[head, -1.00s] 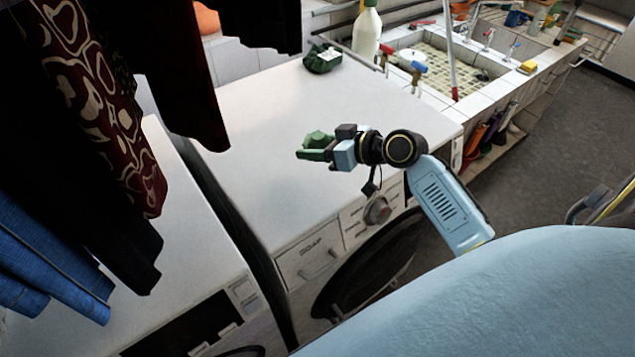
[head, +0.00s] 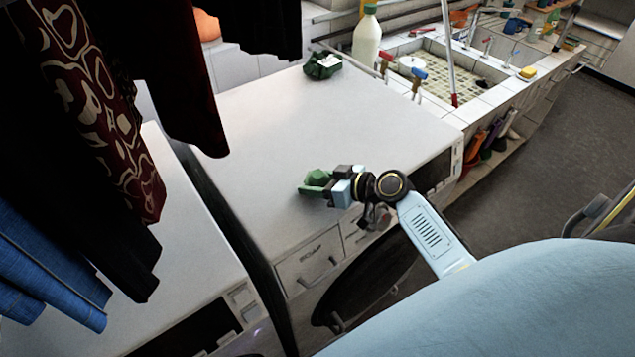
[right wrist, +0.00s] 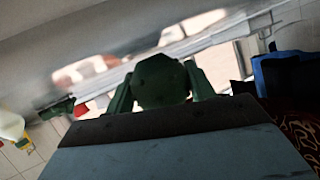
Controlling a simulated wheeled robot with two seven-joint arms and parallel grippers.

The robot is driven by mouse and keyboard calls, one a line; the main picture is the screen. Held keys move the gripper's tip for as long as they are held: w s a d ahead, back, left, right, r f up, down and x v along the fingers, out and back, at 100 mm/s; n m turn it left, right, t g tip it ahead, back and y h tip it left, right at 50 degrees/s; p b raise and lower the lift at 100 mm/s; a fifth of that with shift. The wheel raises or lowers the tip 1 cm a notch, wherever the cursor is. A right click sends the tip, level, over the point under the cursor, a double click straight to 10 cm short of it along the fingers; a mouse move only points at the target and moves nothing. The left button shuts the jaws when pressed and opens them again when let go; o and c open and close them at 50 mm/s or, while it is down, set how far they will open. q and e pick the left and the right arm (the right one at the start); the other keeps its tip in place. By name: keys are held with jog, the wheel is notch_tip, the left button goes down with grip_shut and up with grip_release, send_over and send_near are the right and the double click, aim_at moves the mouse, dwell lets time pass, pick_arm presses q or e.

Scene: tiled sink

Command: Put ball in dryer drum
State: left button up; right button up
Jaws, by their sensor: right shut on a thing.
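My right gripper (head: 312,186) is shut on a dark green, faceted ball (head: 318,177). It holds the ball over the front part of a white machine's top (head: 270,130). In the right wrist view the ball (right wrist: 160,82) sits between the two green fingers. The machine's front has a drawer (head: 312,262) and a dark round door (head: 365,285), partly hidden by my own body. I cannot tell whether this door is open or which machine is the dryer. No drum interior shows clearly. My left gripper is not in view.
A second white machine (head: 165,260) stands at the left, across a dark gap. Hanging clothes (head: 95,110) cover the left side. A green object (head: 322,66) and a white bottle (head: 367,38) are at the back. The tiled sink (head: 480,105) is at the right. Most of the machine top is clear.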

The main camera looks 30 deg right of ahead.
jog(key=shift+f+b, duration=0.2)
jog(key=shift+b, duration=0.1)
jog(key=o, duration=1)
